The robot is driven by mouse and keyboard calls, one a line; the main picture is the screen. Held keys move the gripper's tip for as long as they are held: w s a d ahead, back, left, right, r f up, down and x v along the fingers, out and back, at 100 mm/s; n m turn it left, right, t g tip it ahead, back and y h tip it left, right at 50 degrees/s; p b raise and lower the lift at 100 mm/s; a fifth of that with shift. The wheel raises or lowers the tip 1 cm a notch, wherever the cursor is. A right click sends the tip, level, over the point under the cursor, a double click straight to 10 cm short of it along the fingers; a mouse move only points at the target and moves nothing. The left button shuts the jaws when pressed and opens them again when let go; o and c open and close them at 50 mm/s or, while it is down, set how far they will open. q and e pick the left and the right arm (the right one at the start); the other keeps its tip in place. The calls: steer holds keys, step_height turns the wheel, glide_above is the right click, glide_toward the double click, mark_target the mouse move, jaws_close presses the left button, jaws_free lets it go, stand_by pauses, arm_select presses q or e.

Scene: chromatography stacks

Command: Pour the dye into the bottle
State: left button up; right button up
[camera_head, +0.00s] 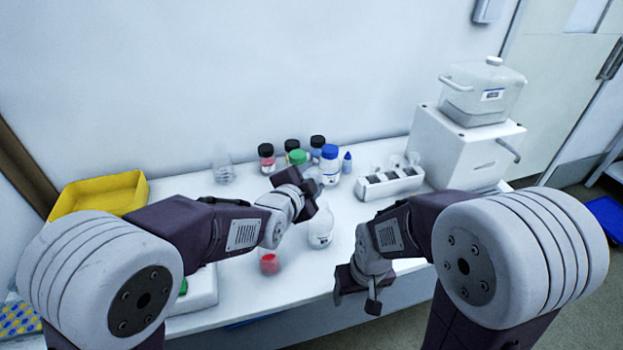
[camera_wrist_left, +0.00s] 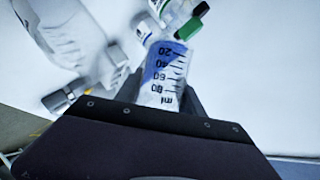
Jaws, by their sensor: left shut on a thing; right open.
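My left gripper (camera_head: 312,198) is shut on a clear graduated beaker (camera_wrist_left: 165,80) with black ml marks. In the left wrist view, blue dye (camera_wrist_left: 160,62) lies along one side of the beaker towards its mouth, so the beaker is tilted. In the head view the gripper hides most of the beaker. A pale round bottle (camera_head: 321,232) with a label stands on the table just below the left gripper. Its mouth is hidden, and I cannot tell whether dye is flowing into it. My right gripper (camera_head: 358,290) is open and empty at the table's front edge.
Behind the left gripper stand several capped bottles, including a blue-capped bottle (camera_head: 330,165) and a green-capped one (camera_wrist_left: 188,25). A small vessel of red liquid (camera_head: 269,262) stands front left. A white rack (camera_head: 390,182) and white machine (camera_head: 465,150) are right; a yellow tray (camera_head: 100,195) is left.

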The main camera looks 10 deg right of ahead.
arm_select(q)
steer(key=shift+m, duration=0.4)
steer(key=shift+t, duration=0.3)
steer(key=shift+s+d, duration=0.1)
steer(key=shift+m, duration=0.5)
steer(key=shift+s+m+t+y+p, duration=0.1)
steer(key=shift+m+t+y+p, duration=0.25)
steer(key=shift+m+t, duration=0.4)
